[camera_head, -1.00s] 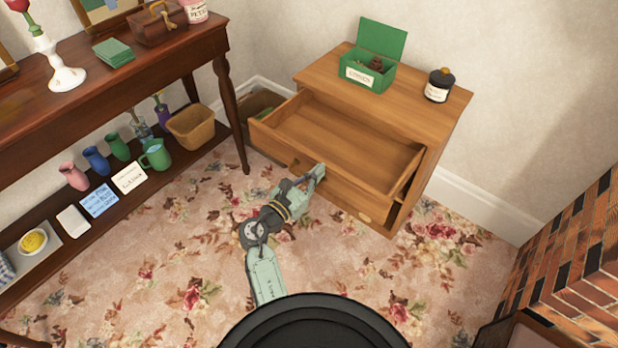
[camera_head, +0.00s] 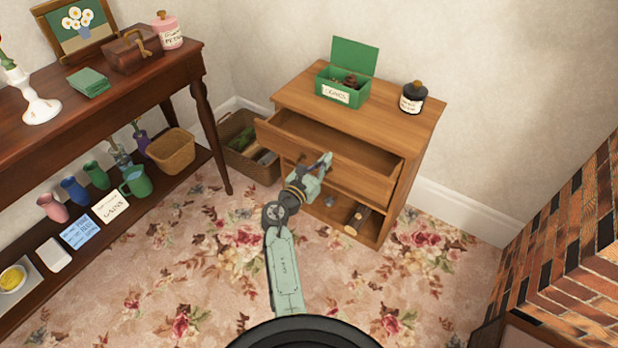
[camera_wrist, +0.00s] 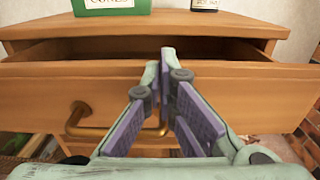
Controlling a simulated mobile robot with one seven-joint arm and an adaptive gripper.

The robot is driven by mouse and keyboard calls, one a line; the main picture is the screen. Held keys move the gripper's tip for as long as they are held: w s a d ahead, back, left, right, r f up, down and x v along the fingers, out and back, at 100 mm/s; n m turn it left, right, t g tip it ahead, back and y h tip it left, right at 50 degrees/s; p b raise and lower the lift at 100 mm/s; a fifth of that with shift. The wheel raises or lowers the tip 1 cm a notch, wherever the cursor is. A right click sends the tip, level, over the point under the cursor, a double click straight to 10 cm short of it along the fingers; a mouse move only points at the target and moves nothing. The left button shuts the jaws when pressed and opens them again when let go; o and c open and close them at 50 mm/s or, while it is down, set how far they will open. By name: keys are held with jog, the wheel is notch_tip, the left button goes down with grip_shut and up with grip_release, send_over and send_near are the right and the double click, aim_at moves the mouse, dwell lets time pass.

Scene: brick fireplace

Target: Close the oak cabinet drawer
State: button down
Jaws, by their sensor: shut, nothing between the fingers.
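The oak cabinet (camera_head: 290,92) stands against the wall, with its upper drawer (camera_head: 330,157) partly pulled out and the dark inside showing over its front. In the wrist view, the drawer front (camera_wrist: 50,87) spans the picture, with a brass bar handle (camera_wrist: 118,134) low on it. My gripper (camera_head: 326,160) is shut and empty at the drawer front. In the wrist view, my gripper's fingertips (camera_wrist: 160,60) overlap the front's upper edge, right of the handle's left mount. They look close against it; contact is hard to tell.
On the cabinet top are a green box (camera_head: 340,90) with an open lid and a dark-lidded jar (camera_head: 412,98). A basket (camera_head: 245,150) stands left of the cabinet. A long side table (camera_head: 150,85) is at left, brick (camera_head: 565,240) at right. Floral carpet is clear in front.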

jog(key=b+x, duration=0.1)
jog(key=x, duration=0.8)
jog(key=shift+w+d+b, duration=0.1)
jog(key=shift+b, duration=0.2)
jog(key=shift+w+d, duration=0.3)
jog(key=shift+w, duration=0.2)
jog(key=shift+r, duration=0.15)
jog(key=shift+w, duration=0.1)
